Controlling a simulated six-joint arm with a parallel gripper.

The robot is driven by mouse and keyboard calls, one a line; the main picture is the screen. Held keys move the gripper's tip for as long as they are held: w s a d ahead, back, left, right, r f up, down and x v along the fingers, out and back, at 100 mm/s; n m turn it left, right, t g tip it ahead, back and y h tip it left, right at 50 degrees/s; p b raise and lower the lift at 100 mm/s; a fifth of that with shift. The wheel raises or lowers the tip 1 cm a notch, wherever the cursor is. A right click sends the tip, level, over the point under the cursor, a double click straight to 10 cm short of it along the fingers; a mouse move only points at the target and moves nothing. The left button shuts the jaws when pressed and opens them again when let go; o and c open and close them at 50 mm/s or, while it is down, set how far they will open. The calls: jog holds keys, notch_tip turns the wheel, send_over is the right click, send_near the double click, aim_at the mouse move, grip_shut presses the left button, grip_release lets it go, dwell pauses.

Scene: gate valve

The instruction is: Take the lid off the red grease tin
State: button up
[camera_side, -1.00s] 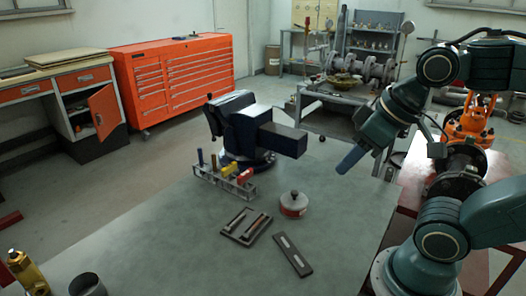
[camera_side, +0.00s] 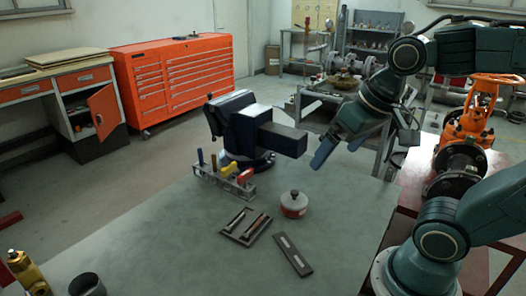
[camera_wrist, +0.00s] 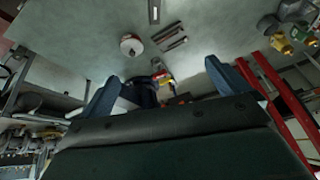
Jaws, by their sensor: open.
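The red grease tin (camera_side: 294,209) stands upright on the bench, with its grey knobbed lid (camera_side: 294,197) on top. In the wrist view the tin (camera_wrist: 131,45) shows small, beyond the fingers and left of centre. My gripper (camera_side: 338,151) is open and empty, in the air above and to the right of the tin, well apart from it. Its two blue fingers frame the wrist view (camera_wrist: 160,90), one on each side.
A dark vise (camera_side: 252,135) stands behind the tin, beside a rack of coloured-handled tools (camera_side: 222,180). A tray (camera_side: 245,226) and a flat dark bar (camera_side: 292,255) lie in front. A brass fitting (camera_side: 28,272) and a dark cup (camera_side: 86,286) are at front left.

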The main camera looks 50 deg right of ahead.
jog(key=w+d+f+m+g, duration=0.1)
jog(key=w+d+f+m, duration=0.15)
jog(key=w+m, duration=0.25)
jog(key=w+d+f+m+g, duration=0.1)
jog(key=w+d+m, duration=0.2)
jog(key=w+m, duration=0.1)
jog(key=m+g, duration=0.3)
jog(key=m, duration=0.7)
send_near(295, 191)
jog(key=shift+s+d+f, duration=0.1)
jog(key=shift+s+f, duration=0.05)
jog(key=shift+f, duration=2.35)
jog(key=shift+f, duration=0.1)
jog(key=shift+f, duration=2.5)
jog(key=c, duration=1)
